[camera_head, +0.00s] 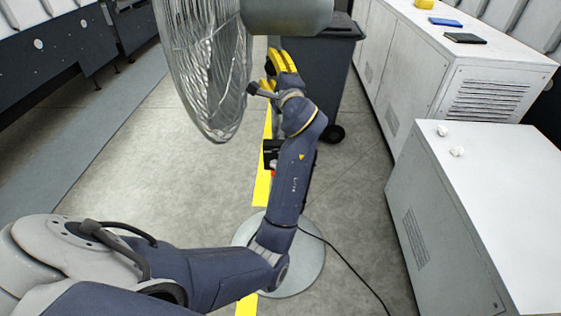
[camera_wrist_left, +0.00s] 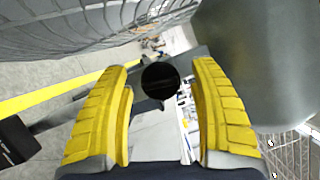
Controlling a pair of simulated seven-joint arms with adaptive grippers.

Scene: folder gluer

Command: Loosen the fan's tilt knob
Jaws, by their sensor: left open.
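The fan's wire cage (camera_head: 205,65) and grey motor housing (camera_head: 290,16) are at the top of the head view. In the left wrist view, the cage (camera_wrist_left: 75,30) is at upper left and the housing (camera_wrist_left: 265,65) at right. The black round tilt knob (camera_wrist_left: 160,82) faces the wrist camera, in line between the yellow fingers. My left gripper (camera_head: 275,62) is just below the housing, its fingers (camera_wrist_left: 167,72) spread on either side of the knob with visible gaps. The knob cannot be made out in the head view. My right gripper is not in view.
The fan's round base (camera_head: 310,262) stands on the floor beneath my left arm, with a black cable (camera_head: 345,262) running off. A dark wheeled bin (camera_head: 330,85) is behind the gripper. White cabinets (camera_head: 440,200) line the right. The floor at left is clear.

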